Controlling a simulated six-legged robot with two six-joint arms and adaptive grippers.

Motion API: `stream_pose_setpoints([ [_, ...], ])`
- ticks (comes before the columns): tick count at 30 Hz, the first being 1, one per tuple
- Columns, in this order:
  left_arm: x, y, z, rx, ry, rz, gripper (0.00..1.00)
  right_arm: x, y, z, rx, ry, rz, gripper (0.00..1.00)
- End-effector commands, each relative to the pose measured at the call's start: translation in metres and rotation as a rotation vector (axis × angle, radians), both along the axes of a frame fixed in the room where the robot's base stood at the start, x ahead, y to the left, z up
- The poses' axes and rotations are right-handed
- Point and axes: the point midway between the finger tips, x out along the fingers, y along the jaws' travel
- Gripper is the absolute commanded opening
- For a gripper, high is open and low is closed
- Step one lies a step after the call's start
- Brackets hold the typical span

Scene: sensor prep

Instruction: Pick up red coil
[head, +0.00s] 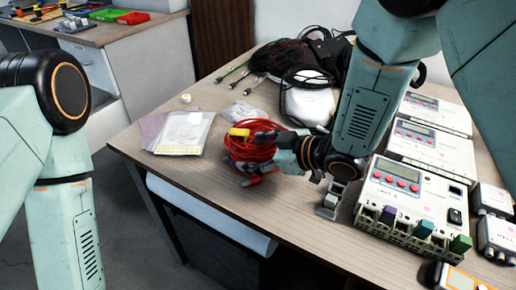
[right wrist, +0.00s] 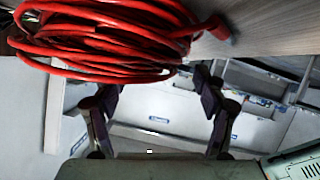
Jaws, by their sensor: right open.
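The red coil (head: 252,148), a bundle of looped red cable, lies near the front edge of the table, with a yellow piece on its upper left. It also fills the upper left of the right wrist view (right wrist: 100,40), with one cable end sticking out to the right. My right gripper (right wrist: 157,84) is open, its two dark fingers apart below the coil in that view, with nothing seen between them. In the head view the right wrist comes in from the right, close beside the coil and partly covering it. My left arm shows at the left, but its gripper is out of view.
Flat packets (head: 184,132) lie left of the coil and a clear bag (head: 241,111) behind it. Black cables (head: 290,58) and a white device (head: 308,106) stand farther back. Several white meter boxes (head: 400,190) line the right. The table's front edge is close.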

Motion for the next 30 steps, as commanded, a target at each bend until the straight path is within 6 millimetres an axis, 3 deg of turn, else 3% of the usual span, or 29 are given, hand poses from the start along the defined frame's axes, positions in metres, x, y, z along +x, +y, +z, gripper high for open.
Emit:
stream_pose_setpoints([
  [11, 0.0000, 0.0000, -0.0027, 0.000, 0.000, 0.000, 0.21, 0.0070, 0.0066, -0.0041, 0.001, 0.001, 0.000, 0.71],
  [30, 0.0000, 0.0000, -0.0027, 0.000, 0.000, 0.000, 0.21, 0.0066, 0.0064, -0.0046, 0.000, 0.002, -0.001, 0.17],
])
